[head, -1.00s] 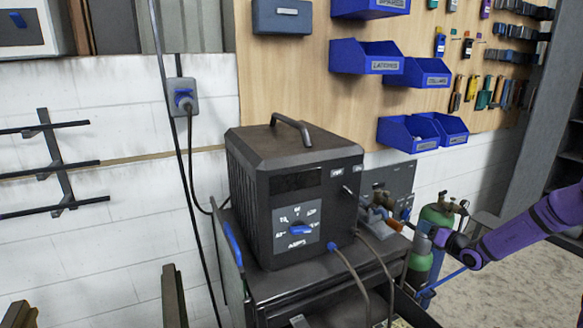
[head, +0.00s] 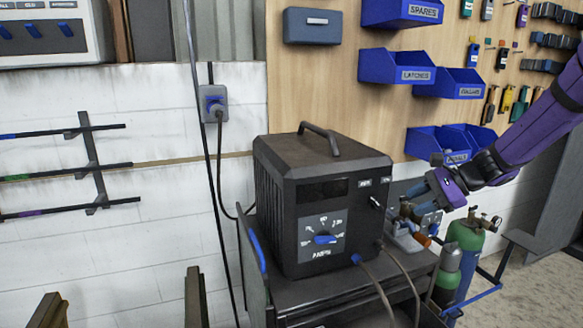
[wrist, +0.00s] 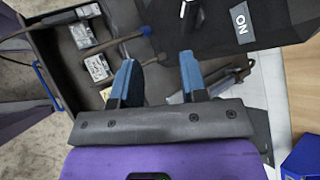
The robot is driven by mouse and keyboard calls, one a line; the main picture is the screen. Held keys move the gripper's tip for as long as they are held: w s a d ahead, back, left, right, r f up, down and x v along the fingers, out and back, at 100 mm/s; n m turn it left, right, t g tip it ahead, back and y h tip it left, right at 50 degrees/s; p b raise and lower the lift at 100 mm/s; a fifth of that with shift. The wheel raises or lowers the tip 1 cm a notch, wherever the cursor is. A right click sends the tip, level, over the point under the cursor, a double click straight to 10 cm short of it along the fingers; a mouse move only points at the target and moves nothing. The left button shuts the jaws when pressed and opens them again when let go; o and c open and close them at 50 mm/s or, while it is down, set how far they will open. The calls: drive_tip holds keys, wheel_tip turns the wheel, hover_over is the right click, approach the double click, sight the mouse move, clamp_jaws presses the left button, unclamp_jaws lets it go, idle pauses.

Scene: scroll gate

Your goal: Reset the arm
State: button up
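My purple arm (head: 535,125) enters the head view from the upper right and slopes down to the left. My gripper (head: 425,200) has blue fingers and is to the right of the black machine, above the right part of its cart. In the wrist view my gripper (wrist: 158,62) shows two blue fingers spread apart, with nothing held between them. In that view, it is above an open tray or drawer (wrist: 60,75) with several loose items.
The black machine (head: 322,205) with a blue knob stands on a dark cart (head: 350,290). Green gas cylinders (head: 468,245) stand right of it. Blue bins (head: 395,68) hang on the wooden wall panel. A socket (head: 213,103) with a plugged cable is on the white wall.

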drive_tip(key=s+a+r+n+g+h, duration=0.1)
drive_tip(key=s+a+r+n+h, duration=0.2)
drive_tip(key=s, duration=0.5)
drive_tip(key=s+a+r+n+h, duration=0.1)
drive_tip(key=s+r+n+h, duration=0.1)
drive_tip(key=s+r+n, duration=0.5)
drive_tip(key=s+d+r+n+t+h, duration=0.1)
drive_tip(key=s+n+h, duration=0.1)
drive_tip(key=s, duration=0.6)
drive_tip(key=s+d+r+n+t+h, duration=0.1)
drive_tip(key=s+d+n+h, duration=0.1)
drive_tip(key=s, duration=0.7)
drive_tip(key=shift+s+d+n+h, duration=0.2)
drive_tip(key=shift+n+h, duration=0.1)
drive_tip(key=shift+h, duration=0.1)
